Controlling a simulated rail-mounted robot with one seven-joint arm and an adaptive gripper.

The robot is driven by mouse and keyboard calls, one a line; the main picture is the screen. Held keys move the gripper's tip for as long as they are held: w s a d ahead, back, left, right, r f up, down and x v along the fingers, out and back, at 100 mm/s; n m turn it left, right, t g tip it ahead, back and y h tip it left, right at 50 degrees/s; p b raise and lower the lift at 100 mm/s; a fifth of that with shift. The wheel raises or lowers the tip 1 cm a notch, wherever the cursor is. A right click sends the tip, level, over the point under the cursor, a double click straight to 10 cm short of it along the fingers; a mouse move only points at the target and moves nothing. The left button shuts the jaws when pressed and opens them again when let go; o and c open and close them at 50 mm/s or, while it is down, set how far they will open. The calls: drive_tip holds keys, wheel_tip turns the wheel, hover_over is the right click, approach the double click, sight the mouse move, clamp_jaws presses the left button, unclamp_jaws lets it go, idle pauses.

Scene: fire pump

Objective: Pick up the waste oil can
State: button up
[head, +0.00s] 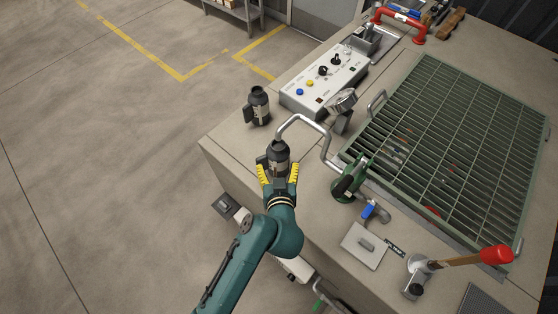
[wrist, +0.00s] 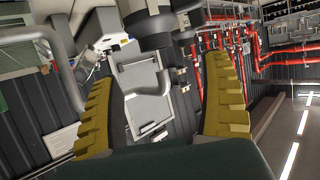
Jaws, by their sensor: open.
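Two dark grey cans with narrow necks stand near the left edge of the bench in the head view. One can (head: 258,104) stands by itself farther back. The other can (head: 278,150) is nearer, at my gripper (head: 278,173). I cannot read which one is the waste oil can.
A bent metal pipe (head: 304,120) passes close by the nearer can. The floor at left is clear.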

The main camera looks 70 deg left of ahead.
sight(278, 145)
drive_tip(key=x, duration=0.6)
drive_tip(key=shift+w+r, duration=0.1)
drive_tip(key=x, duration=0.5)
drive_tip(key=shift+w+r, duration=0.1)
drive_tip(key=shift+w, duration=0.2)
drive_tip(key=c, duration=1.4)
drive_tip(key=shift+r, duration=0.25)
